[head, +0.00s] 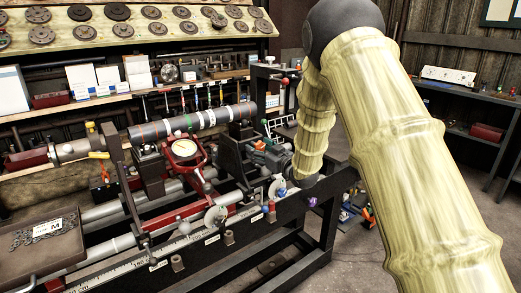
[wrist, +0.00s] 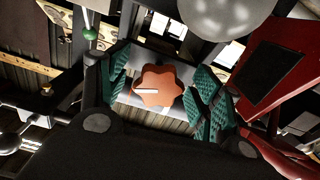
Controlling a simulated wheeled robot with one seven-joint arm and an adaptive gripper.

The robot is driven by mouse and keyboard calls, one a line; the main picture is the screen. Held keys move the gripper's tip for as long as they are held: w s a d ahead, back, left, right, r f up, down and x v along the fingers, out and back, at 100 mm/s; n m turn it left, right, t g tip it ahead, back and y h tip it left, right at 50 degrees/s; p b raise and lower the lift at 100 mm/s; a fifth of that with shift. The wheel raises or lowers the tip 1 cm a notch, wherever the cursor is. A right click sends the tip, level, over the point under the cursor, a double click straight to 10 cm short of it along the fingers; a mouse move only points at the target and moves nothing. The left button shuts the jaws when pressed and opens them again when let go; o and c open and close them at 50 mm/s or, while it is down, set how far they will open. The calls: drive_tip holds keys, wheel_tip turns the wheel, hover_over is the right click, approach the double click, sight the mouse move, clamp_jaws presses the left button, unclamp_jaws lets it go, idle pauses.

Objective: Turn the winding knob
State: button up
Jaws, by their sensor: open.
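An orange lobed knob (wrist: 158,88) with a white pointer mark sits on a pale metal plate (wrist: 130,99) in the middle of the wrist view. Its white mark points left. My gripper (wrist: 160,93) is open, with one green ribbed pad on the left of the knob and one on the right. Gaps show between the pads and the knob. In the head view my gripper (head: 270,153) is low at the right end of the lathe (head: 192,118), and the knob is hard to make out there.
A red part (wrist: 275,68) with a dark panel is close to the right finger in the wrist view. A rounded grey part (wrist: 215,12) is above.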

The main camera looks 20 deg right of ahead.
drive_tip(key=shift+c, duration=0.2)
drive_tip(key=c, duration=1)
drive_tip(key=shift+r+m+p, duration=0.1)
drive_tip(key=shift+m+p, duration=0.2)
drive_tip(key=shift+m, duration=0.1)
drive_tip(key=shift+r+m+p, duration=0.1)
drive_tip(key=shift+m+p, duration=0.45)
drive_tip(key=shift+m, duration=0.55)
drive_tip(key=m+p, duration=0.1)
drive_tip(key=m, duration=0.6)
drive_tip(key=shift+p, duration=0.35)
drive_tip(key=shift+a+m, duration=0.1)
drive_tip(key=shift+m, duration=1.8)
